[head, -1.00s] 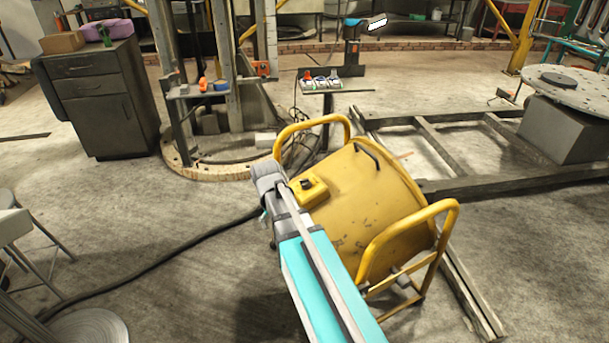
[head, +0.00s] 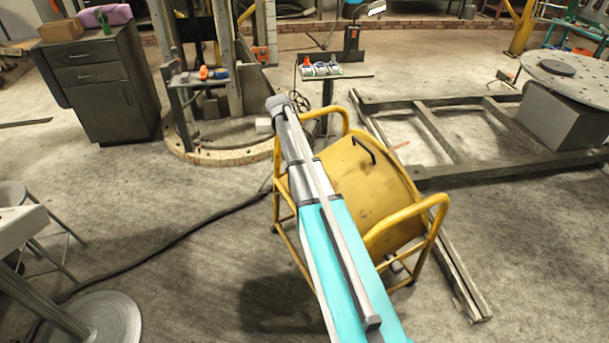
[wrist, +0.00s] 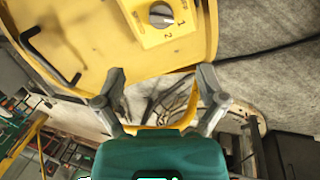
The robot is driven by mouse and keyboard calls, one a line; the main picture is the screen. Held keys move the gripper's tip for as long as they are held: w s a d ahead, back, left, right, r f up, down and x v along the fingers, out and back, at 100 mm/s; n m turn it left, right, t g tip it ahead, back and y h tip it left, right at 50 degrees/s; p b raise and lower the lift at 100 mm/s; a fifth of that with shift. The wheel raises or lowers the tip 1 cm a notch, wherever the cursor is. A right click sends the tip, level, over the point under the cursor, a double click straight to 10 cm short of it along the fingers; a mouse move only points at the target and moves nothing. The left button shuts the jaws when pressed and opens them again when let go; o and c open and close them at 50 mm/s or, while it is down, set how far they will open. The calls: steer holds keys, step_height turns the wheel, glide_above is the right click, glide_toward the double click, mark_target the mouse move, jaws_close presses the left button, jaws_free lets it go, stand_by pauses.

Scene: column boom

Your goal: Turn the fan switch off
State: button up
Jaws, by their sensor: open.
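The yellow drum fan (head: 372,190) stands in its tubular frame in the middle of the head view. In that view my arm crosses in front of its left part and hides its switch box. In the wrist view the yellow switch box (wrist: 150,30) is at the top, with a round dark knob with a pale pointer (wrist: 161,14) and the marks 1 and 2 beside it. My gripper (wrist: 160,80) is open and empty, its two fingers apart, with the knob beyond the fingertips and not between them. In the head view the gripper is not clear behind the arm's end.
A black handle (wrist: 45,30) sits on the fan drum. A small table with tools (head: 330,72) stands behind the fan. A metal floor frame (head: 440,135) lies at right, and a dark cabinet (head: 105,95) stands at left. Open floor lies left of the fan.

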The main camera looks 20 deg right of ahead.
steer(key=shift+f, duration=0.15)
steer(key=b+x, duration=1.3)
steer(key=shift+d+f, duration=0.1)
steer(key=shift+f, duration=0.15)
stand_by(0.6)
steer(key=c, duration=1.1)
steer(key=shift+c, duration=0.2)
steer(key=shift+n, duration=0.3)
steer(key=shift+n+h+b, duration=0.3)
steer(key=shift+n+b, duration=0.05)
steer(key=shift+n, duration=2.25)
